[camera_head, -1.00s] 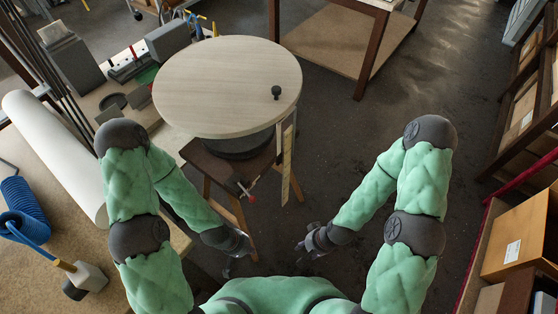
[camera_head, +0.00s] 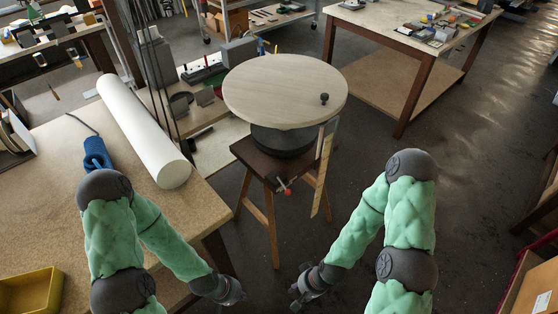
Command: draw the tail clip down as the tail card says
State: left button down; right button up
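I cannot pick out a tail clip or a tail card in this view. A round pale wooden disc (camera_head: 280,90) sits on a dark turntable base (camera_head: 283,142) on a wooden stool (camera_head: 262,166). A small black knob (camera_head: 324,98) stands near the disc's right edge. A pale flat strip (camera_head: 322,170) hangs at the stool's right side, with a small red-tipped clamp (camera_head: 285,188) beside it. My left gripper (camera_head: 236,294) and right gripper (camera_head: 298,296) hang low in front of the stool, apart from it. Both are small and dark, and their finger openings are unclear.
Another table (camera_head: 400,35) at back right carries small items. A cardboard box (camera_head: 538,292) is at lower right. Floor right of the stool is clear.

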aim_at(316, 163)
jog(key=l+u, duration=0.7)
jog(key=l, duration=0.15)
jog(key=l+u, duration=0.35)
jog(key=i+l, duration=0.05)
jog(key=l, duration=0.05)
